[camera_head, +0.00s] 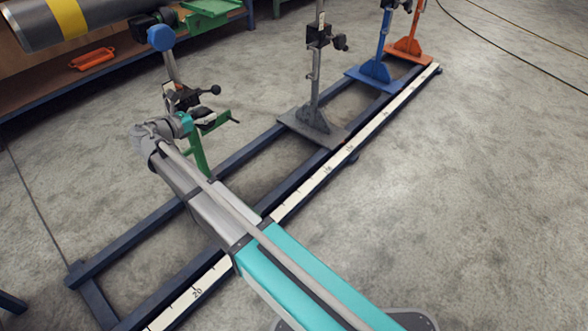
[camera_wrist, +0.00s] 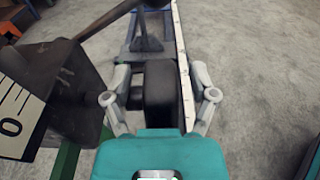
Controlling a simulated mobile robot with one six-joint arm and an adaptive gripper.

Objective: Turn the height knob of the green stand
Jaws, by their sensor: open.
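The green stand (camera_head: 198,157) stands at the left end of the row of stands, partly hidden behind my arm. Its green post also shows at the lower left of the wrist view (camera_wrist: 68,160), beside a dark block with a white scale plate (camera_wrist: 15,122). A dark round knob (camera_wrist: 160,92) sits in the middle of the wrist view. My gripper (camera_wrist: 160,76) is open, with one grey finger on each side of this knob. I cannot tell whether the fingers touch it. In the head view, the gripper's teal body (camera_head: 183,124) is beside the stand and the knob is hidden.
A grey pipe with a yellow band (camera_head: 68,17) lies above at the upper left. A grey stand (camera_head: 314,122), a blue stand (camera_head: 374,72) and an orange stand (camera_head: 408,48) follow along the dark rails with a ruler strip (camera_head: 345,153). The floor at right is clear.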

